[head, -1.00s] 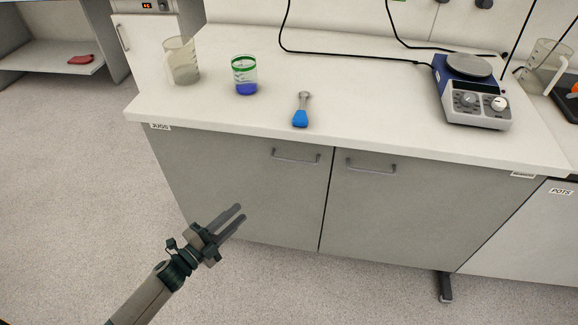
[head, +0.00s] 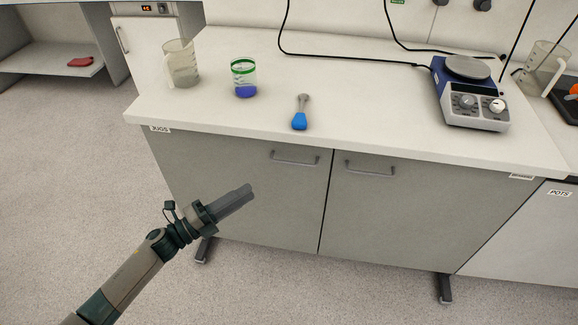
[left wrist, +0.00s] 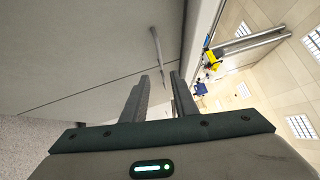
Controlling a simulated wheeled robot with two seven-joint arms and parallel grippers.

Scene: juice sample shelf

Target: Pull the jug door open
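The jug door (head: 240,190) is the left grey door under the counter, below the JUGS label (head: 160,128). It is shut. Its bar handle (head: 295,158) is near the top right of the door. My left gripper (head: 250,190) is in front of the door, lower and left of the handle in the head view, with its fingers overlapping. In the left wrist view the two fingers (left wrist: 160,76) are apart with nothing held. The handle (left wrist: 156,45) shows ahead of them and in line with the gap. My right gripper is not in view.
A right door with its own handle (head: 370,168) adjoins the jug door. The counter (head: 370,105) above carries a jug (head: 181,65), a green-rimmed beaker (head: 244,78), a blue-ended tool (head: 300,116) and a hotplate stirrer (head: 472,95). The floor in front is clear.

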